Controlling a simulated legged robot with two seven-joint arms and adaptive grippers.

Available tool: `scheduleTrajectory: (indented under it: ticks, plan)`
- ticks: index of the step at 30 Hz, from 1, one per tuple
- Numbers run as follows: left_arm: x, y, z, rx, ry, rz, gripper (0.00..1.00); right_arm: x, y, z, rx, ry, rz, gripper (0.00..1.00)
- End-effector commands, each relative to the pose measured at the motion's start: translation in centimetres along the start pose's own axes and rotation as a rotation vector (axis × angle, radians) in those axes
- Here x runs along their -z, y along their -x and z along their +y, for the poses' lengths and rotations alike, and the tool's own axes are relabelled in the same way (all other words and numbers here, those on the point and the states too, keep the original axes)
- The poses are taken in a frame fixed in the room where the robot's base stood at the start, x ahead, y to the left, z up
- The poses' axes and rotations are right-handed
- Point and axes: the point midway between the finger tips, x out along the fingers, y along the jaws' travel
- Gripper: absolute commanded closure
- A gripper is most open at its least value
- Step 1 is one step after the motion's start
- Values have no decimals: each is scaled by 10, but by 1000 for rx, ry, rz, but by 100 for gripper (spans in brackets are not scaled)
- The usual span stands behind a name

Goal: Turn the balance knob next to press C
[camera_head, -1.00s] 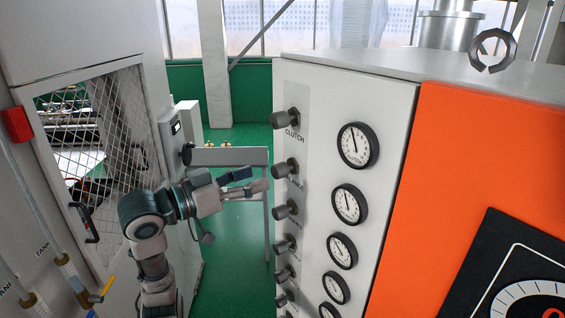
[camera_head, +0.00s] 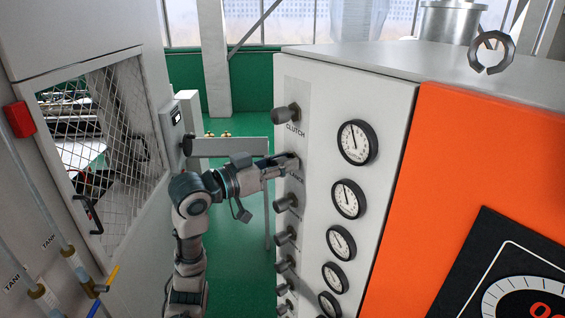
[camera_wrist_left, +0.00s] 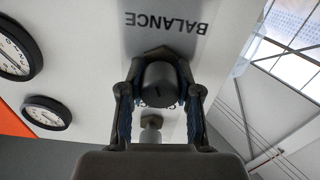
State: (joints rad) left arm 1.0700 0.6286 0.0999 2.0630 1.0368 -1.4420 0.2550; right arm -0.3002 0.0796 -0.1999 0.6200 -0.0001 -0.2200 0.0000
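The balance knob (camera_wrist_left: 161,86) is a dark round knob on the pale panel. The label BALANCE (camera_wrist_left: 166,22) shows upside down beside it in the wrist view. My left gripper (camera_wrist_left: 160,78) has its two fingers on either side of this knob, with narrow gaps visible between pads and knob. In the head view my left gripper (camera_head: 288,164) reaches the second knob from the top and mostly hides it. The clutch knob (camera_head: 286,115) sits above it, over the label CLUTCH. My right gripper is not in view.
More knobs (camera_head: 285,203) run down the panel below my gripper. A column of round gauges (camera_head: 357,142) is to their right, beside an orange panel (camera_head: 450,170). A mesh-windowed cabinet (camera_head: 105,150) stands at left. Green floor (camera_head: 240,270) lies between.

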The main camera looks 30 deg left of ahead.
Motion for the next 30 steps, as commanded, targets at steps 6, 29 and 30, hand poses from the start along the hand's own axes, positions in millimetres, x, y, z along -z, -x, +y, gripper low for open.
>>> scheduleTrajectory:
  ticks: [6, 29, 30]
  plan:
    - [1, 0, -3, 6, -28, 1, 100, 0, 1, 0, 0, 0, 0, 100]
    - [1, 0, -1, 5, -348, 2, 41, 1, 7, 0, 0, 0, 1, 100]
    - [0, 0, -1, 4, -348, 2, 41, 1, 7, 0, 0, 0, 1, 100]
